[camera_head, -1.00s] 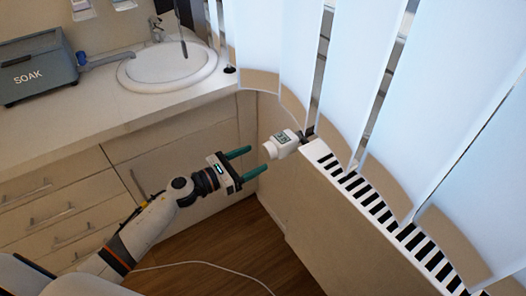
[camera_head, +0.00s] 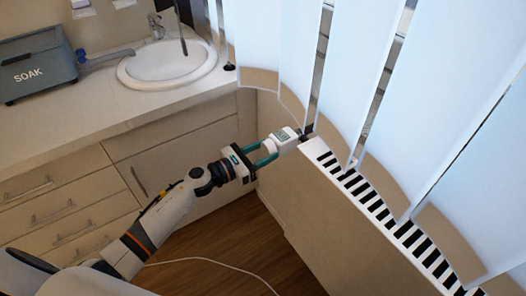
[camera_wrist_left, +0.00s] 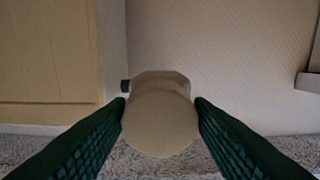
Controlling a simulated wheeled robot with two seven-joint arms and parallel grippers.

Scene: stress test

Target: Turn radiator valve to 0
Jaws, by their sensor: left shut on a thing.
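The white radiator valve (camera_head: 285,139) with a small grey display is at the left end of the radiator (camera_head: 345,215). My left gripper (camera_head: 264,153) has its green fingers on either side of the valve's knob and is shut on it. In the left wrist view the valve's rounded end (camera_wrist_left: 160,122) sits between the two dark green ribbed fingers. The display's reading is too small to make out. My right gripper is not in view.
White vertical blinds (camera_head: 270,45) hang above and beside the radiator. A counter (camera_head: 75,125) with a sink (camera_head: 167,68) and a grey SOAK box (camera_head: 38,70) stands at the left, over drawers. A thin white cable (camera_head: 215,265) lies on the wooden floor.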

